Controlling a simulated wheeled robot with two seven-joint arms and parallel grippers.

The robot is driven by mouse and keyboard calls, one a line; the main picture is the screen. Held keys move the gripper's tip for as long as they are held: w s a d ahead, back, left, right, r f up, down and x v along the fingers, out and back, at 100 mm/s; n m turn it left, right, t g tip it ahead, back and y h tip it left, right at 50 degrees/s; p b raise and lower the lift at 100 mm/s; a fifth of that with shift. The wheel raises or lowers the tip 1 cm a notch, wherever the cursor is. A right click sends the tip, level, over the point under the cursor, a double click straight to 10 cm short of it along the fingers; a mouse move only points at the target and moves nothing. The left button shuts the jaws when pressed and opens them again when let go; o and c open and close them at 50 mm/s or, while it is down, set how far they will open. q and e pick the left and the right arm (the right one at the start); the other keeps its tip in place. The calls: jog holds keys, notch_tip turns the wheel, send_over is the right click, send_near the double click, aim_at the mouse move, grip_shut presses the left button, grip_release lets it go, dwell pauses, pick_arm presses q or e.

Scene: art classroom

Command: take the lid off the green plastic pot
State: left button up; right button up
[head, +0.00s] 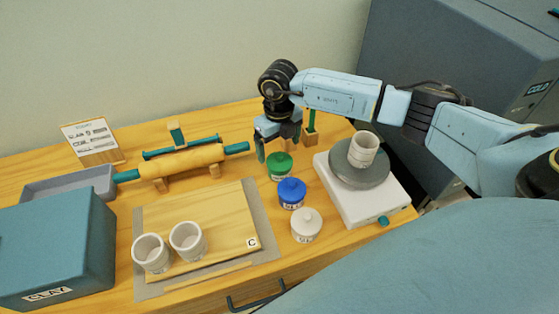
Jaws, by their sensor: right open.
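The green plastic pot (280,172) stands on the wooden table, the farthest of a row of three lidded pots. Its green lid (279,160) sits on top of it. My right gripper (277,149) points down just above and behind the green pot, with a teal fingertip beside the lid's left side. The gripper is open, and I see nothing held in it. I cannot tell whether a finger touches the lid. My left gripper is not in view.
A blue pot (291,197) and a white pot (306,228) stand in front. A pottery wheel (357,199) bearing a cup (363,149) is to the right. A board (215,218) with two cups, a rolling pin (182,161) and a clay box (50,245) lie left.

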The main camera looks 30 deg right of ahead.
aim_at(279, 154)
notch_tip(279, 154, down, 4)
jog(key=shift+s+r, duration=0.1)
jog(key=shift+r, duration=0.05)
jog(key=c, duration=1.1)
